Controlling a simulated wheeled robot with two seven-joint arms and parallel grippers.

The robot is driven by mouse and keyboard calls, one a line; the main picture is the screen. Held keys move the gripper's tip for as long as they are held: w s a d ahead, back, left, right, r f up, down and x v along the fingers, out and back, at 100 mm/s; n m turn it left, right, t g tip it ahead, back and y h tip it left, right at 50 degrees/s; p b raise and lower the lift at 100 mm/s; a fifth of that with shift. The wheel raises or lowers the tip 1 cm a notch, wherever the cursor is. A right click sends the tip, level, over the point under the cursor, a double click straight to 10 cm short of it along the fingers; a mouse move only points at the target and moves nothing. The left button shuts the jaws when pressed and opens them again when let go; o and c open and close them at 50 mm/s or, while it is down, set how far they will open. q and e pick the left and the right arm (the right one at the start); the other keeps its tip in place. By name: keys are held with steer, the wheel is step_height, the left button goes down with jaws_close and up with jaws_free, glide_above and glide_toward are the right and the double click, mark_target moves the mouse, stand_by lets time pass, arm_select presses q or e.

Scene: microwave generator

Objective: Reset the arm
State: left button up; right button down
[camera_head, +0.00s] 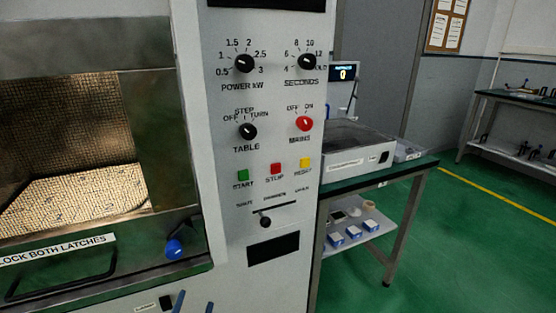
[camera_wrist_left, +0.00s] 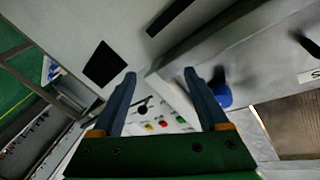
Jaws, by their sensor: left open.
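My left gripper (camera_head: 194,304) shows only as two blue fingertips at the bottom edge of the head view, in front of the lower part of the white microwave generator (camera_head: 225,215). In the left wrist view the left gripper (camera_wrist_left: 160,76) has its two blue fingers spread apart, with nothing between them. The generator's front (camera_wrist_left: 65,28) lies beyond the fingers, with small coloured buttons seen between them. My right gripper is in neither view.
The blue latch knob (camera_head: 174,248) is just above the left fingertips, beside the door's black handle (camera_head: 60,278). The control panel has dials and a red mains knob (camera_head: 304,123). A green-topped bench (camera_head: 400,167) stands to the right; green floor (camera_head: 460,240) is clear beyond.

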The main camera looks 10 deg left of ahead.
arm_select(q)
steer(key=s+d+f+n+g+h+p, duration=0.15)
steer(key=s+d+f+g, duration=0.3)
steer(key=s+f, duration=0.45)
steer(key=s+d+f+g+h+p, duration=0.25)
steer(key=s+f+g, duration=0.35)
steer(key=f, duration=0.5)
steer(key=s+f+g+p, duration=0.1)
steer(key=s+f+g, duration=0.1)
steer(key=s, duration=0.7)
steer(key=s+a+f+n+g+p, duration=0.1)
steer(key=s+f+g, duration=0.2)
steer(key=s, duration=0.7)
steer(key=shift+s+a+f+y, duration=0.2)
steer(key=shift+y, duration=0.1)
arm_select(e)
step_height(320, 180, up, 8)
arm_select(q)
steer(key=shift+g, duration=0.25)
